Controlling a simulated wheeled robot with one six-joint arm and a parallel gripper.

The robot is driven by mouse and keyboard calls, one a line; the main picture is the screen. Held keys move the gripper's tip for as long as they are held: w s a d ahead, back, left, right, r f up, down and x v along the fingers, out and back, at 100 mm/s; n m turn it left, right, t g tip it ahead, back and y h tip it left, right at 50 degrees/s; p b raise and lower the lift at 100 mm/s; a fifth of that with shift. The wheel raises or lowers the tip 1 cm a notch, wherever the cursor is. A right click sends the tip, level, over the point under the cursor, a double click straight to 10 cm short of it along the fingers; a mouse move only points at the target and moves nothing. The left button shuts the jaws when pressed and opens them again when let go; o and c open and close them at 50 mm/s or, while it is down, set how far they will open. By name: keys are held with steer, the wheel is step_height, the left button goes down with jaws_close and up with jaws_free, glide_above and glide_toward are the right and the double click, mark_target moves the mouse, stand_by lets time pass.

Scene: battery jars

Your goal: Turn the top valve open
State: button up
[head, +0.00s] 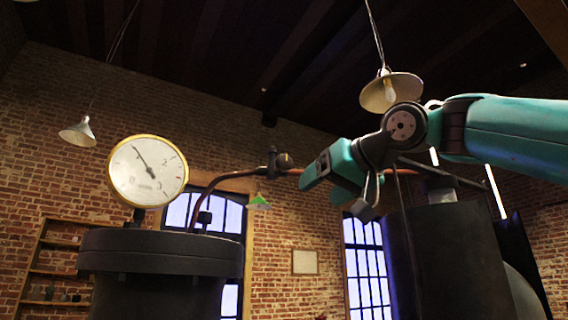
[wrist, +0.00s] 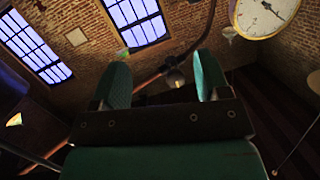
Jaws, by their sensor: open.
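The top valve (head: 284,161) is a small dark fitting with a brassy part, set on a copper pipe high between the two jars. In the wrist view the valve (wrist: 175,76) shows beyond my fingers, in the gap between them and nearer the right finger. My gripper (head: 320,188) has teal fingers and is open and empty. In the head view it is just right of the valve, pointing left. In the wrist view my gripper (wrist: 162,62) has its fingers wide apart, with nothing between them. I see no contact with the valve. The exact handle position is too small to tell.
A round brass-rimmed gauge (head: 148,170) stands on the left dark jar (head: 160,250). Another dark jar (head: 450,255) stands at the right, below my arm. The copper pipe (head: 215,184) curves up from the left jar. Hanging lamps (head: 390,92) are above.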

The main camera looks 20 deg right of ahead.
mark_target(287, 159)
step_height(287, 159, up, 11)
steer(key=s+d+t+p, duration=0.1)
steer(key=s+t, duration=0.1)
steer(key=t, duration=0.1)
steer(key=p+x, duration=0.2)
steer(key=x, duration=0.3)
steer(key=p+x, duration=0.2)
steer(key=x, duration=0.3)
steer(key=p+x, duration=0.2)
steer(key=x, duration=0.3)
steer(key=shift+w+f+p, duration=0.2)
steer(key=shift+f+p, duration=0.1)
steer(key=shift+f, duration=0.05)
steer(key=shift+w+f, duration=0.15)
steer(key=shift+w, duration=0.35)
steer(key=c, duration=0.9)
